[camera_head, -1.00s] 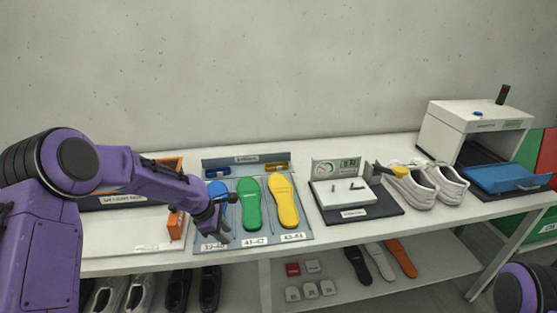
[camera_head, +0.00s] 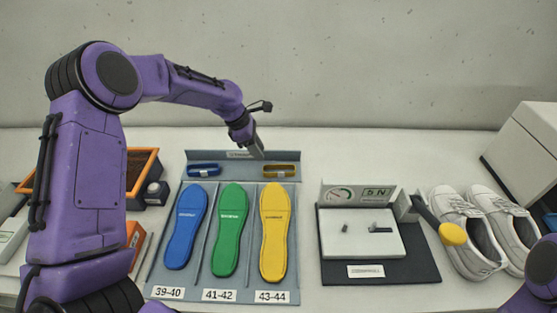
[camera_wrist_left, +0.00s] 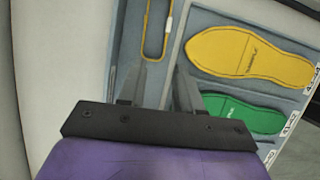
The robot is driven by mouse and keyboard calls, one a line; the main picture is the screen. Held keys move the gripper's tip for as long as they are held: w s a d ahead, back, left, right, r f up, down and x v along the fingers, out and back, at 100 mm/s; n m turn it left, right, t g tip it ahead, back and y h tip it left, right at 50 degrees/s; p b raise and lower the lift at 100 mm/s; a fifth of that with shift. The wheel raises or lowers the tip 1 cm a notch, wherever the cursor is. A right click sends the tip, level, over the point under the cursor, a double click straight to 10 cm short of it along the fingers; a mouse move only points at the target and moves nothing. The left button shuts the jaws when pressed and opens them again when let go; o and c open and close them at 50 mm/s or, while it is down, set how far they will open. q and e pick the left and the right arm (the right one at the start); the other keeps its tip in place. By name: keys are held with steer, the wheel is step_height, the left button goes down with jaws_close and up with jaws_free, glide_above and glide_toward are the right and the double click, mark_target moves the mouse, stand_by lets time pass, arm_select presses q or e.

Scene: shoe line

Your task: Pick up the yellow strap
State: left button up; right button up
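The yellow strap (camera_head: 281,174) lies as a narrow loop in the back right compartment of the grey-blue tray (camera_head: 225,295), behind the yellow insole (camera_head: 274,235). In the left wrist view the yellow strap (camera_wrist_left: 147,38) shows with a pale tag on one side, just beyond the fingertips. My left gripper (camera_head: 257,152) is above the tray's back edge, close to the strap and apart from it. Its two fingers (camera_wrist_left: 160,72) are spread with nothing between them. My right gripper is out of view; only a piece of my right arm shows.
A blue strap (camera_head: 203,171) lies in the back left compartment. Blue (camera_head: 186,228) and green (camera_head: 230,232) insoles lie in front. The table behind the tray is clear.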

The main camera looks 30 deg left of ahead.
mark_target(263, 173)
arm_select(q)
steer(key=x, duration=0.3)
steer(key=shift+s+d+f+p, duration=0.25)
steer(key=shift+s+f+p, duration=0.1)
steer(key=shift+d+f, duration=0.15)
steer(key=shift+f, duration=0.2)
steer(key=p+x, duration=0.2)
steer(key=x, duration=0.3)
steer(key=shift+w+d, duration=0.15)
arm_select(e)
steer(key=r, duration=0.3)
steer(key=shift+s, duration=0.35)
arm_select(q)
jaws_close()
